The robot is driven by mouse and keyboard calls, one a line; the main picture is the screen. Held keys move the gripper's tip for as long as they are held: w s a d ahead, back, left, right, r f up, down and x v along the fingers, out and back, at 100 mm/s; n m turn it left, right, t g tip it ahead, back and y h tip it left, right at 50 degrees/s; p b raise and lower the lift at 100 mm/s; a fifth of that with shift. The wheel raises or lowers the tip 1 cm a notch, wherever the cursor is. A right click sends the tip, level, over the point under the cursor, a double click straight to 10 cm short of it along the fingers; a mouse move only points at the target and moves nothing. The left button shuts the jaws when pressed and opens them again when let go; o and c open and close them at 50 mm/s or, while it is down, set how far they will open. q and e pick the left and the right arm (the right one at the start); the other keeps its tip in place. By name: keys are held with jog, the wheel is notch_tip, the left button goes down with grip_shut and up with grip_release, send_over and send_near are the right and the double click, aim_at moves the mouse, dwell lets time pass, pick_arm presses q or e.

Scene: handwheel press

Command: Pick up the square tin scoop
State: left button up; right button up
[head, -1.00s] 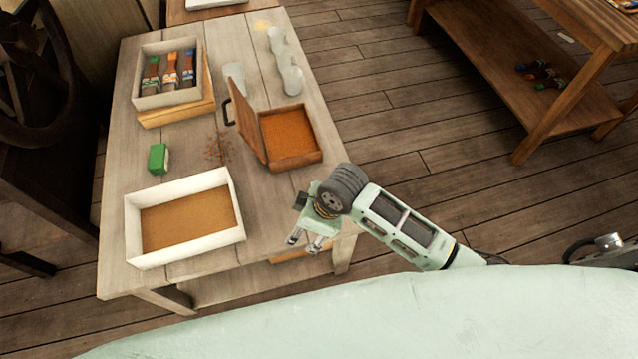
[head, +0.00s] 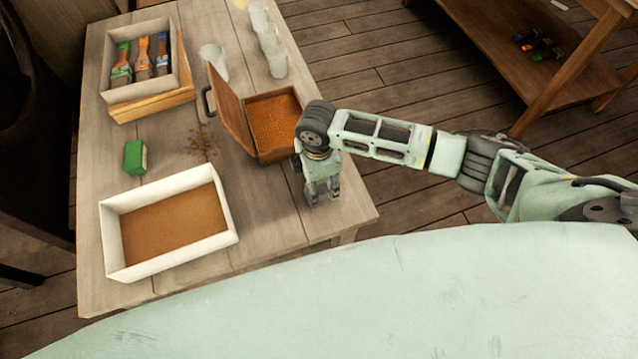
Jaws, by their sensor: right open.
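I cannot make out a square tin scoop anywhere in the head view. My right gripper (head: 322,197) is open and points down over the front right part of the table, just in front of the open wooden case (head: 262,157). Nothing shows between its fingers. My right arm comes in from the right and its wrist hides the case's near right corner. My left gripper is not in view.
The table (head: 270,225) also holds a white tray (head: 232,222) with a brown bottom, a green block (head: 135,157), a box of brushes (head: 178,62) and several pale cups (head: 213,60). The case's raised lid (head: 228,107) stands left of its tray. The table's front right is clear.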

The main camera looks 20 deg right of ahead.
jog(key=shift+f, duration=1.4)
jog(key=c, duration=1.2)
